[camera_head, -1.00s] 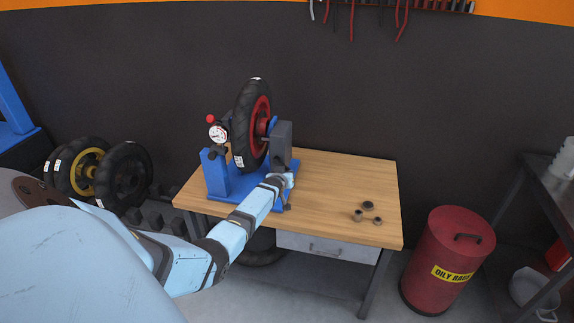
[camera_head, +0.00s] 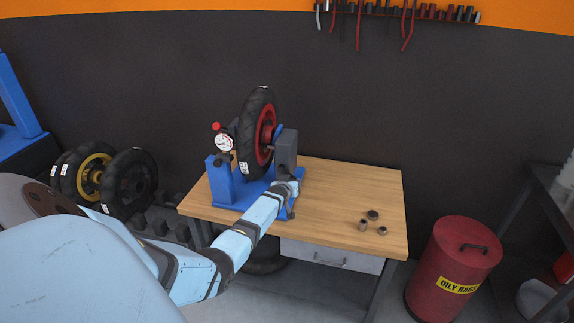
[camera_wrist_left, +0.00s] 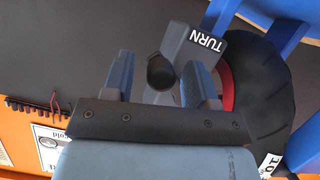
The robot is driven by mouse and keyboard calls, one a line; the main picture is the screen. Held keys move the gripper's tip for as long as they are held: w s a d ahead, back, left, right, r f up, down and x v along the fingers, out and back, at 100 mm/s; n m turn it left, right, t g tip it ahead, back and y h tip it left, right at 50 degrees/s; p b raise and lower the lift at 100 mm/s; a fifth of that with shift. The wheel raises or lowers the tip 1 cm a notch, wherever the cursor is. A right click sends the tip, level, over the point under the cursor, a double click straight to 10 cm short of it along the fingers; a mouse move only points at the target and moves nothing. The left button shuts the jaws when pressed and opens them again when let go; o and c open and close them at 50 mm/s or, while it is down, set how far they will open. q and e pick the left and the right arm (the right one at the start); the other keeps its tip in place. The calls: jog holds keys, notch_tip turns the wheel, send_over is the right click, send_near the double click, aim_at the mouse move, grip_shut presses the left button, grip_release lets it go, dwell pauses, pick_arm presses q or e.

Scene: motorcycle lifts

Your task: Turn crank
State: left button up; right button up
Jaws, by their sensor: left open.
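A blue wheel stand (camera_head: 222,186) on the workbench holds an upright black tyre (camera_head: 256,110) with a red rim. A grey block (camera_head: 285,151) stands at the wheel's right side. In the left wrist view, a grey part marked TURN (camera_wrist_left: 194,44) and the dark round crank knob (camera_wrist_left: 160,72) show close up. My left gripper (camera_head: 291,184) is at the stand's front right. Its two fingers are open, with the knob between them in the wrist view (camera_wrist_left: 158,63). Contact with the knob cannot be told. My right gripper is out of view.
A dial gauge (camera_head: 224,143) with a red knob sits at the stand's left. Several small metal parts (camera_head: 372,215) lie on the right of the wooden bench (camera_head: 345,190). A red oily-rags bin (camera_head: 452,270) stands right of it, spare wheels (camera_head: 128,180) to the left.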

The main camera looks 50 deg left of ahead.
pick_arm(q)
jog(key=p+v, duration=0.1)
jog(key=v, duration=1.2)
jog(key=shift+s+r, duration=0.15)
jog(key=shift+s, duration=0.1)
jog(key=s+d+f+m+h, duration=0.1)
jog(key=s+d+m+h, duration=0.2)
jog(key=s+d, duration=0.6)
jog(key=s+d+f+m+h+p, duration=0.1)
jog(key=s+d+m+h, duration=0.2)
jog(key=s+d, duration=0.6)
jog(key=s+d+f+m+g+h+p, duration=0.1)
jog(key=s+d+m+h, duration=0.2)
jog(key=s+d, duration=0.7)
jog(key=d+m, duration=0.1)
jog(key=d, duration=1.2)
jog(key=shift+f+m+h, duration=0.3)
jog(key=shift+f+m, duration=0.1)
jog(key=shift+d, duration=0.1)
